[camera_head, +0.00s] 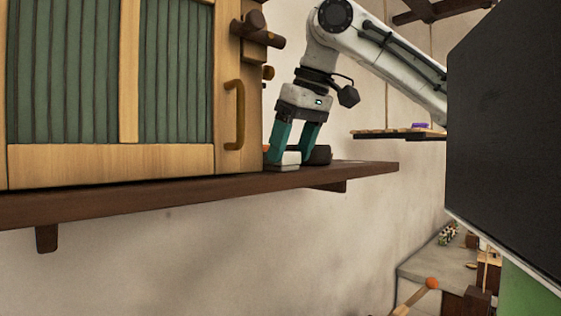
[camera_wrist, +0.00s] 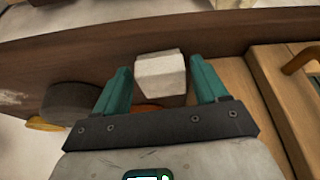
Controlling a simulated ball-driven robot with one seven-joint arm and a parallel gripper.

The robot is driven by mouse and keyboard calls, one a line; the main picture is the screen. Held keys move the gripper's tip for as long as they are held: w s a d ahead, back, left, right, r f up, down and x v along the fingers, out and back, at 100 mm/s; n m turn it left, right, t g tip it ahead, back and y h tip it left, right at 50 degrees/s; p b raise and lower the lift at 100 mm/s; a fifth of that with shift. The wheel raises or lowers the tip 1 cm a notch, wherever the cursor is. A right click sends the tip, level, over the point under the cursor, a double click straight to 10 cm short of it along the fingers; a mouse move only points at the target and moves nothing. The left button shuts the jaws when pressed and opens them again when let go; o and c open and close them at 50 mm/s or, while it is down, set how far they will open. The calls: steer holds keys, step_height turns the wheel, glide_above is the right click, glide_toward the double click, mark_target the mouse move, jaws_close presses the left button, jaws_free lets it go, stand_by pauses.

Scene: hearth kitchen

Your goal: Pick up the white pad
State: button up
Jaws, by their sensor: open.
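The white pad (camera_wrist: 161,78) is a small pale block on the dark wooden shelf (camera_head: 190,187). In the head view the white pad (camera_head: 291,159) shows low between the teal fingers. My gripper (camera_wrist: 163,80) is open, its fingers pointing down on either side of the pad. In the wrist view a gap shows between the pad and each finger. In the head view my gripper (camera_head: 290,160) is close above the shelf, and one finger hides part of the pad.
A green-panelled wooden cabinet (camera_head: 108,160) with a handle (camera_head: 236,115) stands left of my gripper. A dark round object (camera_head: 320,155) sits just right of the pad; it also shows in the wrist view (camera_wrist: 72,100). An orange thing (camera_wrist: 148,108) lies behind the pad. A large dark panel (camera_head: 515,130) fills the right.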

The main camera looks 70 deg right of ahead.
steer(key=shift+w+d+f, duration=0.1)
steer(key=shift+w+f, duration=0.1)
steer(key=shift+f, duration=0.35)
steer(key=shift+c, duration=0.4)
steer(key=c, duration=0.8)
steer(key=shift+r, duration=0.1)
steer(key=shift+r, duration=0.5)
steer(key=shift+r+b, duration=0.55)
steer(key=shift+r, duration=0.4)
steer(key=s+a+b, duration=0.2)
steer(key=s+a, duration=0.2)
steer(key=s, duration=0.4)
steer(key=s+a+b, duration=0.2)
steer(key=s+a, duration=0.2)
steer(key=s, duration=0.4)
steer(key=shift+r+b, duration=0.25)
steer(key=shift+b, duration=0.1)
steer(key=shift+s, duration=0.1)
